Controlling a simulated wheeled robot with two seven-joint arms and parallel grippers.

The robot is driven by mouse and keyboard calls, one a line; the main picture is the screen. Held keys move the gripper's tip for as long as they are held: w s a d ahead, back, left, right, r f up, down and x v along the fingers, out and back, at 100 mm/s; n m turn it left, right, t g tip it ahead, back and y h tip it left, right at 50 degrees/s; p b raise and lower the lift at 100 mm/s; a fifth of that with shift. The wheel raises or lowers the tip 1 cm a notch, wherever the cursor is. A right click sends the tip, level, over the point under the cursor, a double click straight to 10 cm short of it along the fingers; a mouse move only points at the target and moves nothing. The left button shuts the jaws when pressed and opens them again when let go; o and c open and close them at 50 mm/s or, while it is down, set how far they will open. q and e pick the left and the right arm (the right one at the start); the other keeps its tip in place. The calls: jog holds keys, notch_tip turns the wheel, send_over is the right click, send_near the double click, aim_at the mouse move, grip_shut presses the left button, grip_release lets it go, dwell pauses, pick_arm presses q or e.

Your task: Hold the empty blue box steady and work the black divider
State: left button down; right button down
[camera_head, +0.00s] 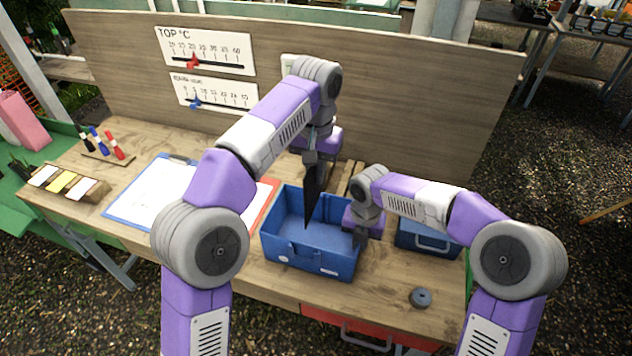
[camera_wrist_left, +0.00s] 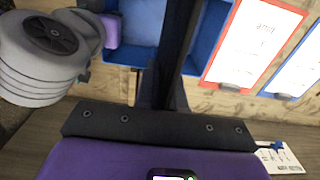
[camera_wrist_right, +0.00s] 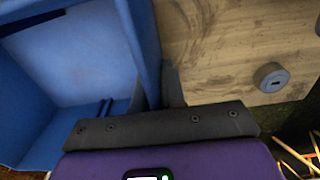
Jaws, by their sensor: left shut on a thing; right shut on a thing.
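The empty blue box (camera_head: 340,262) stands upright on the wooden bench, open at the top. The black divider (camera_head: 313,195) hangs upright over the box, its lower end at or inside the opening; I cannot tell its exact depth. My left gripper (camera_head: 311,158) is shut on the divider's upper part. The divider (camera_wrist_left: 178,40) also shows in the left wrist view, running out over the box. My right gripper (camera_head: 361,236) is shut on the box's right wall. In the right wrist view that wall (camera_wrist_right: 144,45) runs between the fingers.
A second blue box (camera_head: 428,240) with a handle is at the right, partly behind my right arm. A grey round piece (camera_head: 421,298) lies at the front right. Clipboards with paper (camera_head: 150,195) lie to the left. A wooden panel (camera_head: 420,110) closes the back.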

dwell(0.3)
jog(key=c, duration=1.1)
grip_release()
jog(key=shift+c, duration=0.2)
notch_tip(320, 180, up, 12)
jog(key=shift+r, duration=0.1)
